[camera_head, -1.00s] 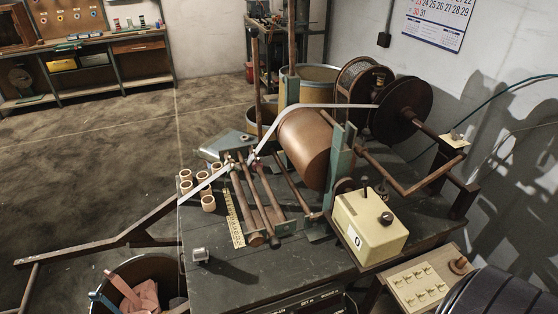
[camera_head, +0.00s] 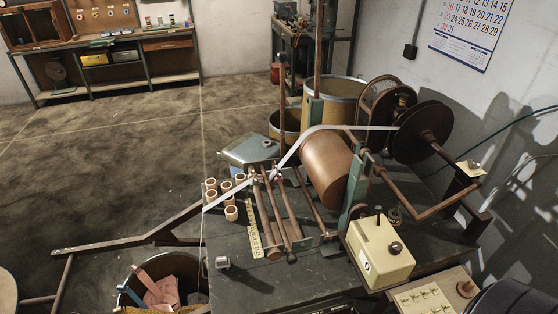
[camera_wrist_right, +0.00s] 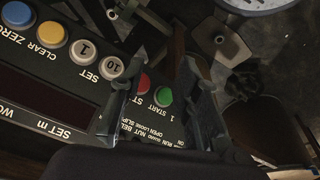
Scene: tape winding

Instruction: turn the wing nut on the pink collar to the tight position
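A tape winding machine stands on the dark bench in the head view. A pale tape (camera_head: 345,127) runs from the dark reel disc (camera_head: 420,133) over the copper drum (camera_head: 327,172) and down past several rods to the left. A tiny pinkish spot (camera_head: 277,171) shows at the far end of the rods and may be the pink collar. It is too small to make out a wing nut. My right gripper (camera_wrist_right: 165,78) is open and empty in the right wrist view, its fingers apart over a control panel with red and green buttons. My left gripper is not in view.
A cream box (camera_head: 380,248) with a dark knob stands at the bench's right front. Several small tube cores (camera_head: 231,213) stand at the left edge. A bin (camera_head: 150,270) with cloth is on the floor left. The wrist view panel has a blue button (camera_wrist_right: 17,13).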

